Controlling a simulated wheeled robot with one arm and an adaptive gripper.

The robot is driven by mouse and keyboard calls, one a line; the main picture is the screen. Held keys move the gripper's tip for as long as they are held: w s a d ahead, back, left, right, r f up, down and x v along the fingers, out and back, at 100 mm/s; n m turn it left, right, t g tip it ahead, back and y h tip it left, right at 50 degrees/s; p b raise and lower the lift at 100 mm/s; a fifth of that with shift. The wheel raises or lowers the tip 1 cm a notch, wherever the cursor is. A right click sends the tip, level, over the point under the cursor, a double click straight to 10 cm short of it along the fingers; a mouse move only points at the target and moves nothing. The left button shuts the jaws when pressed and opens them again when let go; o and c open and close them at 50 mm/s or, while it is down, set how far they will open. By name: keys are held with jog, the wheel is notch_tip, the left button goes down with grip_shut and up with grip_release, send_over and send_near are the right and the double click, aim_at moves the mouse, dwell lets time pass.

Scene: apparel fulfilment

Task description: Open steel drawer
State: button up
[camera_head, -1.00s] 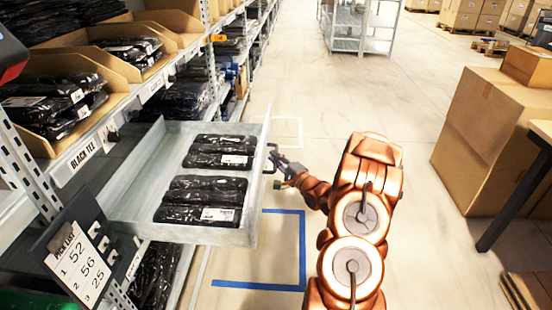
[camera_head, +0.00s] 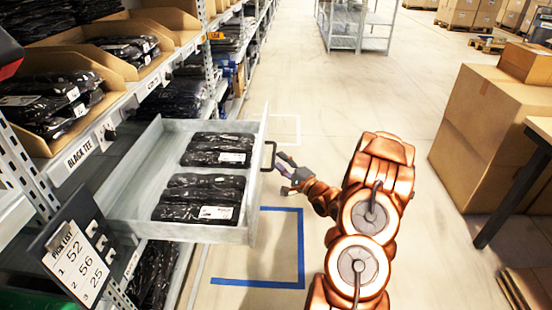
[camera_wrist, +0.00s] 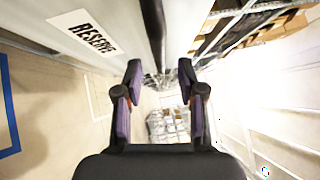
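The steel drawer (camera_head: 257,200) stands pulled far out from the shelf rack, with several black bagged garments (camera_head: 203,197) lying in it. Its dark bar handle (camera_head: 269,156) is on the outer face. My gripper (camera_head: 284,172) is just right of the handle. Its two fingers (camera_wrist: 159,90) are spread with nothing between them, and it appears clear of the handle.
Shelf bins (camera_head: 75,110) with black packs line the left, above the drawer. A pick list sign (camera_head: 77,260) stands at front left. Blue tape (camera_head: 301,250) marks the floor below. Large cartons (camera_head: 480,140) and a table (camera_head: 543,140) stand at right. The floor between is clear.

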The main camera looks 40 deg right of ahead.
jog(key=s+f, duration=0.1)
jog(key=s, duration=0.6)
jog(key=shift+s+d, duration=0.2)
jog(key=shift+s, duration=0.15)
